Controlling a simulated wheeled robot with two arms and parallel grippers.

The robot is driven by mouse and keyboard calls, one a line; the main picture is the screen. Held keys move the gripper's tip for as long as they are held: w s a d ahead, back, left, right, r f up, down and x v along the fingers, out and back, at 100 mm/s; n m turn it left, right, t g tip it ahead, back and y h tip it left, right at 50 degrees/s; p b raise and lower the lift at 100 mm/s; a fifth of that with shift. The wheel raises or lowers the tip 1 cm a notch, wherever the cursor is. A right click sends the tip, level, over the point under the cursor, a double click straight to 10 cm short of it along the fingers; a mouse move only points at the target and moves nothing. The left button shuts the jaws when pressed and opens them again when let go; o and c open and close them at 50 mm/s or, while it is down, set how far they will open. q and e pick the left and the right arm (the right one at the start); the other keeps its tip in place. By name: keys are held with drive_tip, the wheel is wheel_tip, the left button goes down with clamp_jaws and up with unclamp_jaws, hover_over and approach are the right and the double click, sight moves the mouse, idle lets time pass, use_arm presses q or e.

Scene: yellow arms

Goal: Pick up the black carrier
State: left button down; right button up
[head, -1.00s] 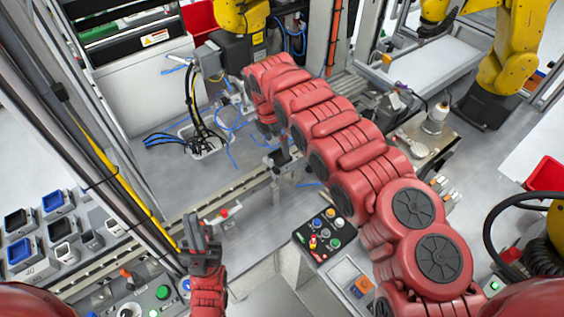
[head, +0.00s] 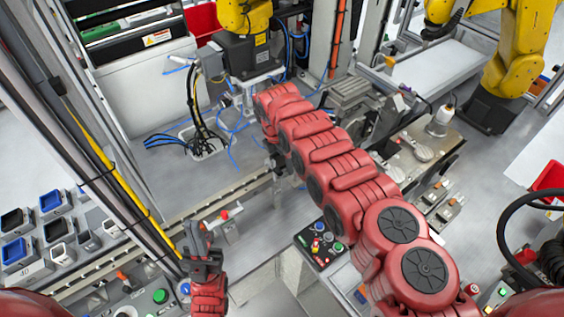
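I cannot pick out the black carrier with certainty. Small blocks with dark openings, such as a black and grey one (head: 17,221), stand on the panel at the far left. My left gripper (head: 199,238) is at the lower middle-left, pointing up the picture beside the rail, and no object shows in it. Its finger gap is not clear. My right arm stretches from the lower right to the middle. Its dark gripper (head: 281,167) is mostly hidden under the arm near the rail, so its state and anything in it are hidden.
A button box (head: 322,243) stands below my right arm. A conveyor rail (head: 245,196) crosses the middle. A yellow robot arm (head: 247,15) stands at the back, another (head: 510,60) at the right. A metal post with a yellow cable (head: 115,180) rises near my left gripper.

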drive_tip(key=c, duration=1.1)
drive_tip(key=shift+r, duration=0.1)
